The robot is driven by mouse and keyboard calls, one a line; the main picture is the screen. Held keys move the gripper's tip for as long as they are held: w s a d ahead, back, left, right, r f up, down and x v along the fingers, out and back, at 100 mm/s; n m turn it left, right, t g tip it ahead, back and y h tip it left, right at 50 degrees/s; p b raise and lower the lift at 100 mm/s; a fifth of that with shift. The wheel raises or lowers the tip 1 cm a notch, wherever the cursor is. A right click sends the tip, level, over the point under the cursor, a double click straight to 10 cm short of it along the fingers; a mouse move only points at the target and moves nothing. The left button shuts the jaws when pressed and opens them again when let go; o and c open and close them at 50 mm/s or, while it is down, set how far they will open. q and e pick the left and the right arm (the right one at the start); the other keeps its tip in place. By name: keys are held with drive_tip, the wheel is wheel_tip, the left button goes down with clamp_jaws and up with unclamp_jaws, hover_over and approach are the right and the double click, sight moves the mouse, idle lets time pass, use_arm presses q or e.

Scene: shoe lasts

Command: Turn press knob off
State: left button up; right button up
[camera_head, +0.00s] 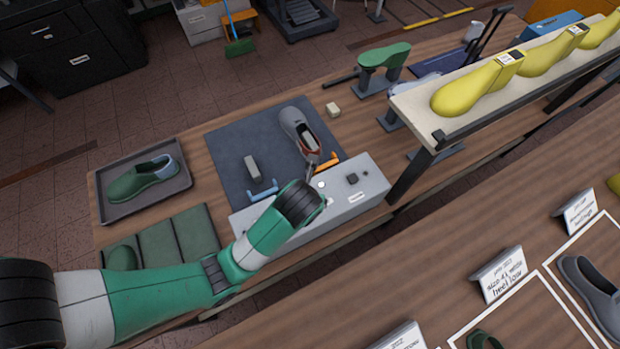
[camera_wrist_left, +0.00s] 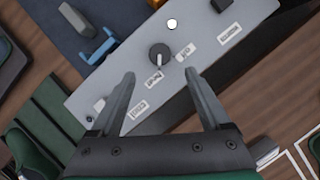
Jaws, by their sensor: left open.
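The press knob (camera_wrist_left: 159,56) is a round dark dial on the top of a grey control box (camera_head: 350,198), which also shows in the left wrist view (camera_wrist_left: 120,75). Small white labels lie around the knob. A round white button (camera_wrist_left: 172,24) is on the box beyond it. My left gripper (camera_wrist_left: 161,76) is open and empty, its two fingers apart above the box, with the knob just past the fingertips and roughly between them. I cannot tell the exact height. In the head view my left wrist covers the knob. My right gripper is not in view.
A dark mat (camera_head: 235,140) behind the box carries a grey shoe (camera_head: 296,128), a blue holder (camera_head: 262,193) and an orange holder (camera_head: 328,161). A tray (camera_head: 115,207) with a green shoe is at the left. A shelf (camera_head: 440,122) with yellow lasts stands to the right.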

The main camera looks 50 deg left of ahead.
use_arm(q)
drive_tip(key=b+x, duration=0.3)
drive_tip(key=x, duration=0.1)
drive_tip(key=shift+f, duration=0.3)
drive_tip(key=b+x, duration=0.1)
drive_tip(key=x, duration=0.2)
drive_tip(key=shift+w+a+f, duration=0.1)
drive_tip(key=shift+w+f, duration=0.05)
drive_tip(key=shift+f, duration=0.05)
drive_tip(key=shift+w+a+f, duration=0.1)
drive_tip(key=shift+w+f, duration=0.05)
drive_tip(key=shift+f, duration=0.2)
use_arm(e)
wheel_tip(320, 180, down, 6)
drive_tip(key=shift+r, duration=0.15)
use_arm(q)
clamp_jaws()
